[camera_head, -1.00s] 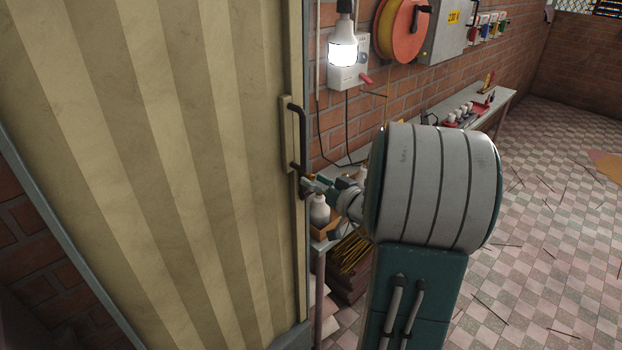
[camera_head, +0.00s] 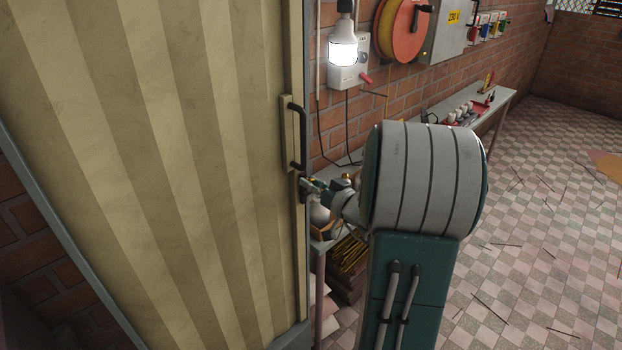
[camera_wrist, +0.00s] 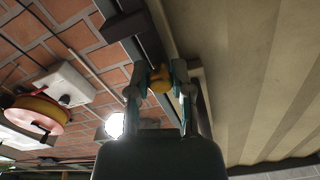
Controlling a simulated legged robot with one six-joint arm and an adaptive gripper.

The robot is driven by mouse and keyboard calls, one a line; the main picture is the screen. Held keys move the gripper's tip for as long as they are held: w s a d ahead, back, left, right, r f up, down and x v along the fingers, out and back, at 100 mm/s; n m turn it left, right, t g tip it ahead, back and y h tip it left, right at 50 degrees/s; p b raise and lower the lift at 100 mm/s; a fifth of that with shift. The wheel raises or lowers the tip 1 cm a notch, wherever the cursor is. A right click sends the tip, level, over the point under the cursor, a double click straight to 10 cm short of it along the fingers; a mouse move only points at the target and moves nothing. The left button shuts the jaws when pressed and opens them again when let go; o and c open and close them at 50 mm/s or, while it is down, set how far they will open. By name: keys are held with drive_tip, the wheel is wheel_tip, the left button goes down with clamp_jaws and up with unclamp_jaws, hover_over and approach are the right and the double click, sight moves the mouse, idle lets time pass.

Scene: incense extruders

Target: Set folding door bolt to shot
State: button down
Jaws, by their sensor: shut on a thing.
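The folding door (camera_head: 170,150) fills the left of the head view, with beige pleats and a dark bar handle (camera_head: 298,136) on its edge. My gripper (camera_head: 307,184) is at the door's edge, just below the handle. In the wrist view, my gripper (camera_wrist: 160,80) is shut on a brass-yellow knob (camera_wrist: 160,77), seemingly the bolt's, between its two fingertips. The knob lies by a dark metal strip along the door edge. The bolt's bar and its seat are mostly hidden, so I cannot tell whether it is shot.
Behind my arm, a narrow bench (camera_head: 497,108) runs along the brick wall with small items on it. A lit bulb (camera_head: 342,50) and an orange reel (camera_head: 403,28) hang on the wall. Tiled floor (camera_head: 545,190) at the right is open, with scattered thin sticks.

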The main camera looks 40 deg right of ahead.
drive_tip(key=shift+f, duration=0.75)
drive_tip(key=c, duration=0.5)
unclamp_jaws()
drive_tip(key=shift+d, duration=0.1)
drive_tip(key=shift+s, duration=0.25)
drive_tip(key=s+d, duration=0.1)
drive_tip(key=s, duration=1)
drive_tip(key=shift+s, duration=0.2)
